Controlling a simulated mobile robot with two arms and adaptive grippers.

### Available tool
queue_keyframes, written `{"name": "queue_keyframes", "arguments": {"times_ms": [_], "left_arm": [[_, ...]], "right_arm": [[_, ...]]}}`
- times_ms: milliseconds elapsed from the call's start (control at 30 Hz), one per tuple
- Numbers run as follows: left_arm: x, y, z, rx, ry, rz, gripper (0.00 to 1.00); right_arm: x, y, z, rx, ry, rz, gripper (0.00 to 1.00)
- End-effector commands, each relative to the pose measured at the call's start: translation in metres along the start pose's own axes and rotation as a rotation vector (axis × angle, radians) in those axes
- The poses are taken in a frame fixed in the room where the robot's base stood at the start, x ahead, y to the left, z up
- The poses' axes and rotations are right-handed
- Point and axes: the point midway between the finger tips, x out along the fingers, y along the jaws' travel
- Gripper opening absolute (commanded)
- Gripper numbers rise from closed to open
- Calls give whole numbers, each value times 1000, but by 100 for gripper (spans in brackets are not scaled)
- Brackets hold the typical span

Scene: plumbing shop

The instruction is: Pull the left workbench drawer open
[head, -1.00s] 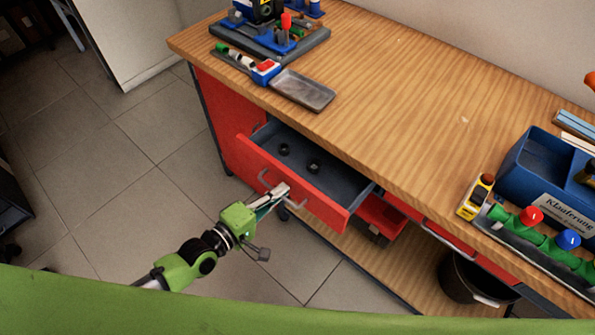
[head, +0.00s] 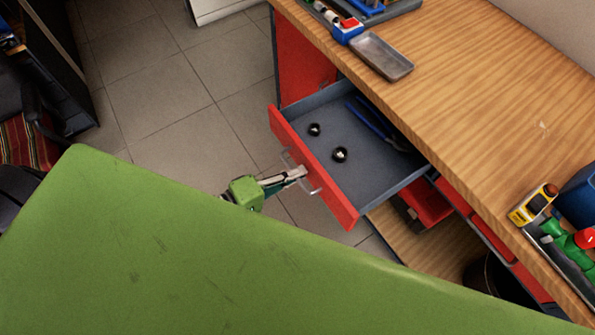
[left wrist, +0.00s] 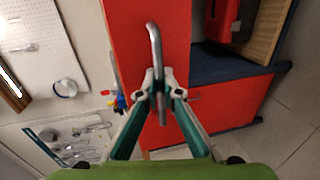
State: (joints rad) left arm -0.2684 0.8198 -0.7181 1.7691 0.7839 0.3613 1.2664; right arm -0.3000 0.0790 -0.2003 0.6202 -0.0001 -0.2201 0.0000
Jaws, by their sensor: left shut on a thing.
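The left workbench drawer (head: 312,168) has a red front and a grey inside, and it stands well out from under the wooden workbench top (head: 470,90). Two small dark round parts (head: 340,154) and a blue-handled tool (head: 372,122) lie in it. My left gripper (head: 300,173) is shut on the drawer's metal handle (head: 314,190). In the left wrist view both fingertips (left wrist: 160,95) close around the handle bar (left wrist: 155,48) in front of the red drawer front. My right gripper is not in view.
A grey metal tray (head: 382,57) lies on the bench top near its edge. A dark bin (head: 490,280) is below the bench. Tiled floor (head: 200,90) is clear left of the drawer.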

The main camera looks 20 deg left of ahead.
Motion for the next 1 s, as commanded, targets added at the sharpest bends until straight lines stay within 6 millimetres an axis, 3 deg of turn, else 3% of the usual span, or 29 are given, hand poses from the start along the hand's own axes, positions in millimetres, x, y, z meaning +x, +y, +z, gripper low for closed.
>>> {"name": "queue_keyframes", "arguments": {"times_ms": [100, 167, 567, 667, 1000], "left_arm": [[0, 0, 0, 0, 0, -1, 0], [0, 0, 0, 0, 0, -1, 13], [-5, -1, 0, 0, 0, -2, 13], [-18, -2, 0, 0, -1, -5, 13], [-88, -2, 0, 0, -1, -7, 13]], "right_arm": [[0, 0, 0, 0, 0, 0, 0], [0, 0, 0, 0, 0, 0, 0], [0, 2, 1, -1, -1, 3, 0], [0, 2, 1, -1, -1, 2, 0], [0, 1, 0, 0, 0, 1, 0]]}}
